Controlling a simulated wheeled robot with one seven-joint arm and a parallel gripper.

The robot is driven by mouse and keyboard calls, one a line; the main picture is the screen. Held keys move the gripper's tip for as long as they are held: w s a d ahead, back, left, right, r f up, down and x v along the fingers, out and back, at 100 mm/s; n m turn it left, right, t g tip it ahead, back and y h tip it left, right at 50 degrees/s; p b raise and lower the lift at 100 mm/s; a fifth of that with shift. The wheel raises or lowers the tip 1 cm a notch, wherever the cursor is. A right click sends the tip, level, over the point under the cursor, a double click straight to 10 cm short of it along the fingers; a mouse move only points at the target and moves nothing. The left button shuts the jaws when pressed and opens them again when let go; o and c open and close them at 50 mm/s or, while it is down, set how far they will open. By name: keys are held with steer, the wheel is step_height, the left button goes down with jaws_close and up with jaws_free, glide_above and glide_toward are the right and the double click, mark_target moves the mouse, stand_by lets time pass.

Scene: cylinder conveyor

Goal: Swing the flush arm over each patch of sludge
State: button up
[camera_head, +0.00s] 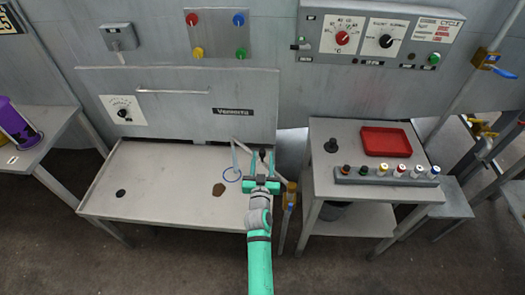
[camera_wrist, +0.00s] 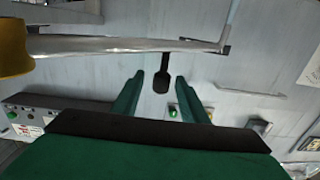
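The flush arm (camera_head: 234,157) is a thin grey pipe over the right part of the grey basin top (camera_head: 165,193), with a blue ring (camera_head: 232,179) at its lower end. One brown sludge patch (camera_head: 219,189) lies just below and left of the ring, outside it. My gripper (camera_head: 261,157) is open at the basin's right edge. In the wrist view the silver pipe (camera_wrist: 130,45) crosses the top, and a black handle (camera_wrist: 162,82) shows between my two fingers (camera_wrist: 158,84), with a gap on each side. My gripper holds nothing.
A dark round hole (camera_head: 120,193) is at the basin's left. A brass valve (camera_head: 291,190) stands close right of my gripper. Further right, a side table (camera_head: 325,180) bears a red tray (camera_head: 385,142) and a rack of coloured-top vials (camera_head: 385,178). A purple cylinder (camera_head: 18,125) is far left.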

steer(key=shift+s, duration=2.05)
